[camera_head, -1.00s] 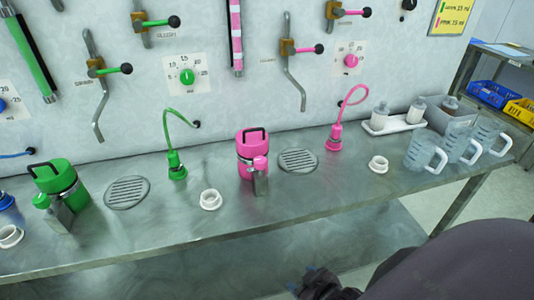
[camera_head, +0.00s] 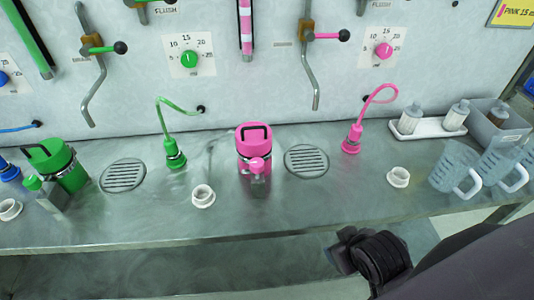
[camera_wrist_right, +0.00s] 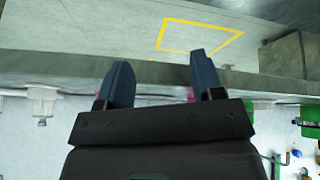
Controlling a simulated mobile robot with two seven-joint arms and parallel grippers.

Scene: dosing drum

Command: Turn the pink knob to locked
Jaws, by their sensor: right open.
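Two pink knobs show in the head view. A round pink dial knob (camera_head: 384,50) sits on a numbered plate on the wall panel. Another pink knob (camera_head: 257,165) is on the front of the pink drum (camera_head: 254,139), which stands upright on the bench. No locked marking is readable on either. My right gripper (camera_head: 338,258) is low at the bench's front edge, right of the drum and apart from both knobs. In the right wrist view its two dark blue fingers (camera_wrist_right: 160,82) are spread with nothing held. Small pink patches beside the fingers are too hidden to identify. My left gripper is out of view.
A drain grate (camera_head: 307,161), a white cup (camera_head: 398,177) and a pink hose nozzle (camera_head: 352,138) stand right of the drum. Clear jugs (camera_head: 456,165) are at the far right. A white cup (camera_head: 203,195) and green drum (camera_head: 60,165) are to the left.

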